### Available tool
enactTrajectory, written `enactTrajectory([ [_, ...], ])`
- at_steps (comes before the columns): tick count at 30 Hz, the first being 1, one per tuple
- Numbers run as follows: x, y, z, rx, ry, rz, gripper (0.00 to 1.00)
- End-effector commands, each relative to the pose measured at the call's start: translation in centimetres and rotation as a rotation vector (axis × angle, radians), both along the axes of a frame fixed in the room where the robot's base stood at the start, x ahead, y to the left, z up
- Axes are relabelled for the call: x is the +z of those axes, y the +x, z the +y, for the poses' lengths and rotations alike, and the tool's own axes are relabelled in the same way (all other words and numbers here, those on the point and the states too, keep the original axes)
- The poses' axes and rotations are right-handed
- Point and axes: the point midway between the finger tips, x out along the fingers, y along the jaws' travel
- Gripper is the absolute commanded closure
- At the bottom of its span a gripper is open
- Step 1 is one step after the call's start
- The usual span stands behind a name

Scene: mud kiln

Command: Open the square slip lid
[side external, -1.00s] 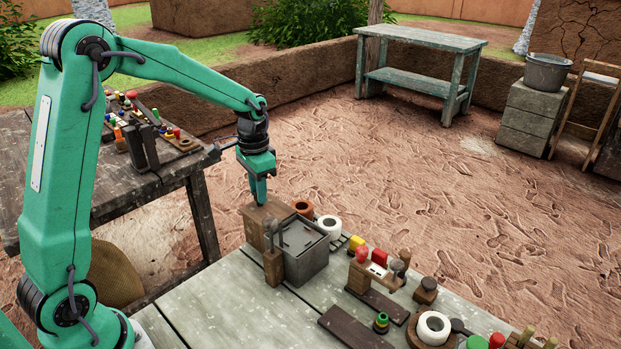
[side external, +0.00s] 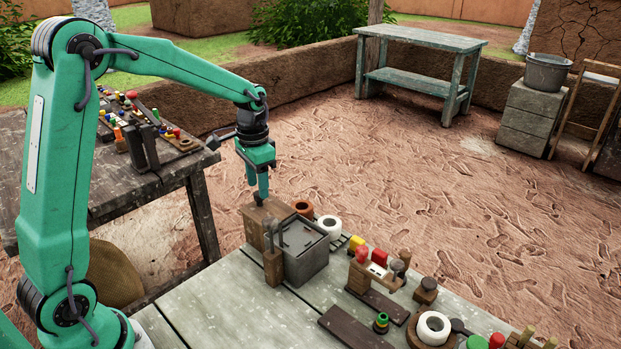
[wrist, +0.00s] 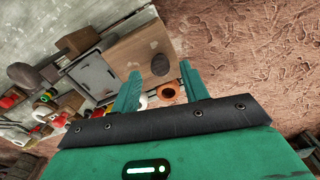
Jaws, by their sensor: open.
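The square slip lid (side external: 303,236) is a flat grey square plate lying on top of a grey box (side external: 308,263) on the pale plank table. In the wrist view the grey lid (wrist: 94,75) shows left of my fingers. My gripper (side external: 258,188) is open and empty, above the brown wooden block (side external: 268,213) that stands beside the grey box. In the wrist view my gripper (wrist: 160,70) has its two fingers spread, with the block's dark round spot (wrist: 160,64) between the tips. The gap between fingertips and block cannot be judged exactly.
A post with a grey round knob (side external: 270,228) stands close in front of the grey box. An orange ring (side external: 303,207) and a white ring (side external: 329,226) sit behind it. Several coloured parts crowd the table to the right. The near left planks (side external: 200,309) are clear.

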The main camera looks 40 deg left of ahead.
Motion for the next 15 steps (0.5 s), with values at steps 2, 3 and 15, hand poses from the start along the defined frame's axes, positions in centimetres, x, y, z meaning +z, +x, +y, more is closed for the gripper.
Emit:
enactTrajectory([
  [2, 1.2, 0.1, 0.0, 0.000, 0.001, -0.004, 0.55],
  [3, 1.7, 0.1, 0.0, 0.000, 0.000, -0.003, 0.55],
  [15, 5.7, 0.0, 0.0, 0.000, 0.001, -0.002, 0.55],
])
